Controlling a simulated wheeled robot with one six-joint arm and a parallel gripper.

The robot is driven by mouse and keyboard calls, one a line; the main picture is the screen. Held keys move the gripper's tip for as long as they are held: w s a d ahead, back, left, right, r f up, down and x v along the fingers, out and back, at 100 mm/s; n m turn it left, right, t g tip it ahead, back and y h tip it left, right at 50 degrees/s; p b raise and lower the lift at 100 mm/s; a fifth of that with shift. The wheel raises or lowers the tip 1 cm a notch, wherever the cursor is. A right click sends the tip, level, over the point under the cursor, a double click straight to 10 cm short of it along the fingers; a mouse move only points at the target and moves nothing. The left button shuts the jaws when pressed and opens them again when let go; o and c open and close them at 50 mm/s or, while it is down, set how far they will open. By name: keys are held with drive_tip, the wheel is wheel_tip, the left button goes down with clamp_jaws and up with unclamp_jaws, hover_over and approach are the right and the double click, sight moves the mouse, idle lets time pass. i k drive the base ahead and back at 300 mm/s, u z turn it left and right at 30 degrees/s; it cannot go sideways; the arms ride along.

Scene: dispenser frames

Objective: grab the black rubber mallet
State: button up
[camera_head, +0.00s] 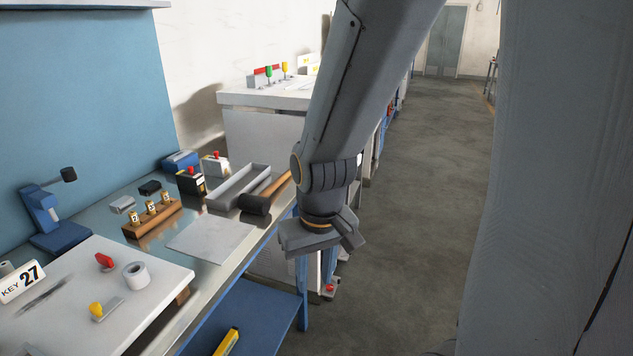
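The black rubber mallet lies on the metal workbench (205,268) near its front right edge. Its black head (254,204) points left, and its wooden handle (279,181) runs up and right toward my arm. The handle's far end meets my arm's outline in the picture. My gripper (324,240) hangs to the right of the mallet, beyond the bench's front edge, apart from the head. It points down, and its fingers are not clear enough to tell whether they are open or shut.
A grey open tray (222,197) sits just behind the mallet. A flat grey plate (212,239) and a wooden block with brass pieces (152,219) lie to the left. A white board (90,310) is nearer. The floor (420,230) at right is clear.

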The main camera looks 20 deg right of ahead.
sight(260, 204)
drive_tip(key=z, duration=0.5)
drive_tip(key=i, duration=1.2)
drive_tip(key=u, duration=0.3)
